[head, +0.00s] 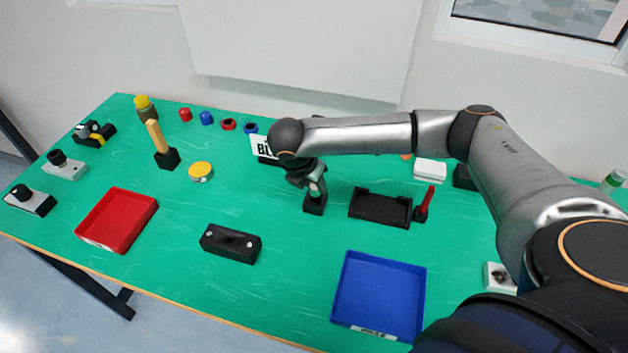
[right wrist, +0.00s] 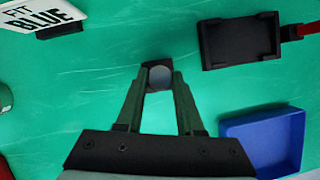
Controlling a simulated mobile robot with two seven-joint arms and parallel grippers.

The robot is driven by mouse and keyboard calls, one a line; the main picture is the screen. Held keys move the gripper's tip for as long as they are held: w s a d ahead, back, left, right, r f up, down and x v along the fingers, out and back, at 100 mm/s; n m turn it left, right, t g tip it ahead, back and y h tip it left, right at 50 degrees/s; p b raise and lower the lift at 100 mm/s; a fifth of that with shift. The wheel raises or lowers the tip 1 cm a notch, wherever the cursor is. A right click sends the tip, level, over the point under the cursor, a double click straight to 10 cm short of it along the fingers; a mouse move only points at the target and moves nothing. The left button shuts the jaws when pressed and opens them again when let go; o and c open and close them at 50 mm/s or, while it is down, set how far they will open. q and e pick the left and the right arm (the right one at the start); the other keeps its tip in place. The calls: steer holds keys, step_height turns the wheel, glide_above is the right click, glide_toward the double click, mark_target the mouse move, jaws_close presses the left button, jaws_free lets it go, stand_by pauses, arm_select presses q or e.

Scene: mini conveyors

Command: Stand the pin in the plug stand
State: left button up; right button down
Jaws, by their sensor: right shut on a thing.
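My right gripper (head: 314,186) points down over a small black block, which looks like the plug stand (head: 314,208). In the right wrist view its fingers (right wrist: 160,86) are shut on a grey round-topped pin (right wrist: 160,77). The pin's top faces the wrist camera, and the black block (right wrist: 147,66) shows just around and behind it. The pin looks upright over the block. The pin's lower end is hidden, so I cannot tell whether it is in the stand or just above it. My left gripper is not in view.
A black tray-like holder (head: 380,208) with a red-handled piece (head: 424,203) stands right of the gripper. A blue bin (head: 378,295) lies at the front, a black box (head: 230,243) at front left, and a red bin (head: 118,220) farther left. A white sign (head: 264,146) stands behind.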

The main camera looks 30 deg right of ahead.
steer(key=shift+f, duration=0.95)
steer(key=shift+c, duration=2.3)
jaws_free()
steer(key=v, duration=1.2)
steer(key=shift+r, duration=0.3)
steer(key=shift+s+f, duration=0.1)
steer(key=shift+s, duration=0.1)
